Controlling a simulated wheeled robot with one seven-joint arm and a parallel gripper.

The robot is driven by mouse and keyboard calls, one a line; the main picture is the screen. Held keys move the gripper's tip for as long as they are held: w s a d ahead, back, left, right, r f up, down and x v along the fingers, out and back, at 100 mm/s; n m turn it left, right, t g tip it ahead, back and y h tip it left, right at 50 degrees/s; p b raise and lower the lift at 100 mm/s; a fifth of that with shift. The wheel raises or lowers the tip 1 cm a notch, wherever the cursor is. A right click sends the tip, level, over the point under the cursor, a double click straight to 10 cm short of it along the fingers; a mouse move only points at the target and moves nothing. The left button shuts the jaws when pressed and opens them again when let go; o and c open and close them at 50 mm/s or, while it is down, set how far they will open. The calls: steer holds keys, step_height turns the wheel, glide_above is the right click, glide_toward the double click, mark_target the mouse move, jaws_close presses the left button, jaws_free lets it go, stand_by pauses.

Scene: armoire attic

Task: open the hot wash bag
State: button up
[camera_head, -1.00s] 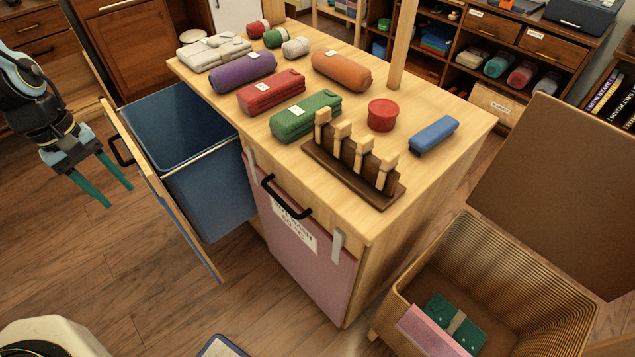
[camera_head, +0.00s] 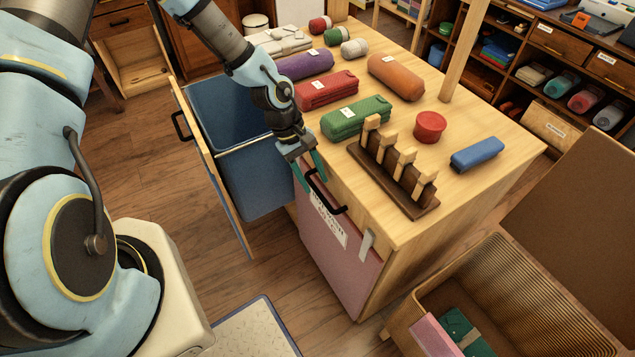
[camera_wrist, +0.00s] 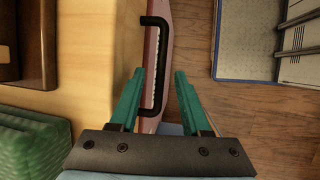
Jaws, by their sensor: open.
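The hot wash bag front (camera_head: 350,278) is a pink panel on the near side of the wooden island. It looks shut, flush with the cabinet, and bears a white label (camera_head: 328,226) only partly readable. Its black bar handle (camera_head: 328,196) is near the top edge. My gripper (camera_head: 312,176) is open with teal fingers at the handle's left end. In the wrist view, my gripper (camera_wrist: 160,75) has one finger on each side of the handle bar (camera_wrist: 162,75), with gaps visible. Contact cannot be told.
A blue bin (camera_head: 255,180) stands pulled out to the left behind a wooden front. Rolled cloths and a peg rack (camera_head: 395,180) sit on the island top. An open wicker chest (camera_head: 500,290) is at the right. Floor before the pink panel is partly clear.

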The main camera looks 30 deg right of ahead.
steer(key=shift+x, duration=1.4)
steer(key=shift+c, duration=0.3)
jaws_close()
